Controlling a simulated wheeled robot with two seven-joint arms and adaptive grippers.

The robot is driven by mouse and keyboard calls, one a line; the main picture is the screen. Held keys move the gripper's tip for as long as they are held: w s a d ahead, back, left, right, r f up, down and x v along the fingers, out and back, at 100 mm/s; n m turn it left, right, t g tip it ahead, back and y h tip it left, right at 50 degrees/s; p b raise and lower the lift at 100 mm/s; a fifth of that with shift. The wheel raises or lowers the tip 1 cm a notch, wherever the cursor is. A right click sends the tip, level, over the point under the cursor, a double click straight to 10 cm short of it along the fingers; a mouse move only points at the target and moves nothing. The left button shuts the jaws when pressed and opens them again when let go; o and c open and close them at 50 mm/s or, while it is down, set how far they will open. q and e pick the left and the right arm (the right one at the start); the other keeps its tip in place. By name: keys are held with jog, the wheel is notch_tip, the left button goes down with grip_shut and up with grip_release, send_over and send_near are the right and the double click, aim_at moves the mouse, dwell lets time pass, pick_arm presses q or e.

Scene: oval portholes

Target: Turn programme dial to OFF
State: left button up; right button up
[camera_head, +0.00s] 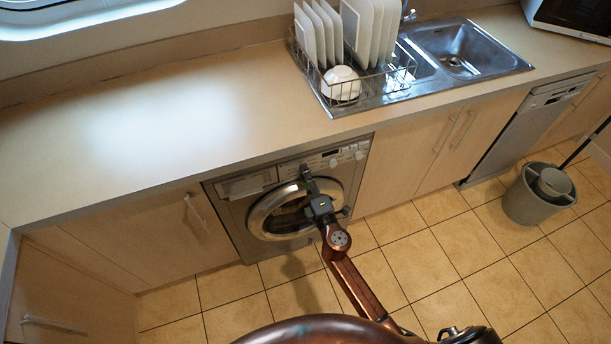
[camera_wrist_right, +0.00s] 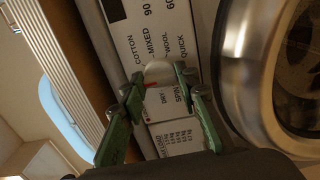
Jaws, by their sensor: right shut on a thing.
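The washing machine (camera_head: 232,215) stands under the counter, with its control panel along the top edge and its round door below. In the right wrist view the pale round programme dial (camera_wrist_right: 158,70) sits on the panel among printed words such as COTTON, MIXED, WOOL, QUICK, DRY and SPIN. My right gripper (camera_wrist_right: 160,82) has its green fingers on either side of the dial, shut on it. In the head view the right gripper (camera_head: 305,171) reaches the panel above the door and hides the dial. Where the dial points is too unclear to read. My left gripper is not in view.
The round door (camera_head: 262,222) is close beside the gripper. The worktop (camera_head: 150,125) above overhangs the panel. A dish rack (camera_head: 352,98) with plates and a bowl stands by the sink (camera_head: 465,50).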

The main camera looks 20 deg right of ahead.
jog(key=o, duration=1.2)
jog(key=shift+c, duration=0.2)
jog(key=s, duration=1.2)
jog(key=shift+d, duration=0.15)
